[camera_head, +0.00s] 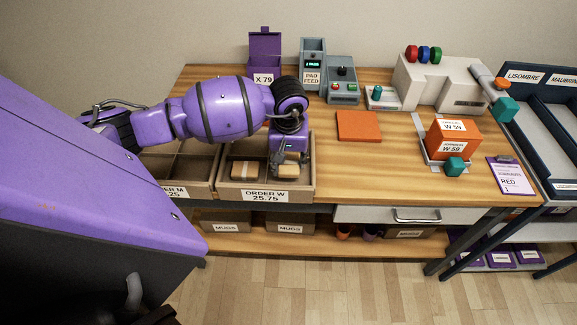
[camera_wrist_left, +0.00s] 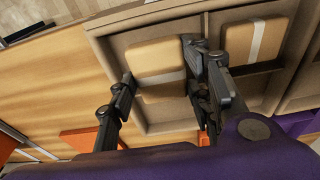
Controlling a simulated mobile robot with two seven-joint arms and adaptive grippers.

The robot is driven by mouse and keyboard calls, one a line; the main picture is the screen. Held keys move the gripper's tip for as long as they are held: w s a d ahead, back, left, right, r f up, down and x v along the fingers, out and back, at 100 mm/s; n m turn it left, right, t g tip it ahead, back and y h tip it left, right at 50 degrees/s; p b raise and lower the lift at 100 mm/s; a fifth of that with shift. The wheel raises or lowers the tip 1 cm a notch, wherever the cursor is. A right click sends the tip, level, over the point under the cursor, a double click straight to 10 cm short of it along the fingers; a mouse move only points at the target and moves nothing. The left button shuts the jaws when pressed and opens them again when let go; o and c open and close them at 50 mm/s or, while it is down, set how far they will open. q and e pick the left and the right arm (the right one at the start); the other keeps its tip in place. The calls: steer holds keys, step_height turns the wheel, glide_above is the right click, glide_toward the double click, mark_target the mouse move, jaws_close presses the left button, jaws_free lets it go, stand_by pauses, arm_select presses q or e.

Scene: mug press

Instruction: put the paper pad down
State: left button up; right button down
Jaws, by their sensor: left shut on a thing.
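A tan paper pad (camera_head: 291,171) with a pale band is in the right part of the box labelled ORDER W 25.75 (camera_head: 266,196). My left gripper (camera_head: 288,158) reaches down over it and is shut on it. In the left wrist view the pad (camera_wrist_left: 156,70) sits between the two dark fingers. I cannot tell whether its underside touches the box floor. A second tan pad (camera_head: 248,170) lies in the left part of the same box; it also shows in the left wrist view (camera_wrist_left: 259,42). My right gripper is not in view.
An ORDER M box (camera_head: 198,186) adjoins on the left. A purple X 79 holder (camera_head: 265,47) and the pad feed (camera_head: 312,62) stand behind. An orange square (camera_head: 358,126) lies to the right, with bare table (camera_head: 370,177) in front of it.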

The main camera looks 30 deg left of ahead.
mark_target(289, 163)
arm_select(q)
steer(key=shift+a+f, duration=0.1)
steer(key=shift+f, duration=1.55)
steer(key=shift+f, duration=0.2)
steer(key=o, duration=0.8)
steer(key=shift+o, duration=0.2)
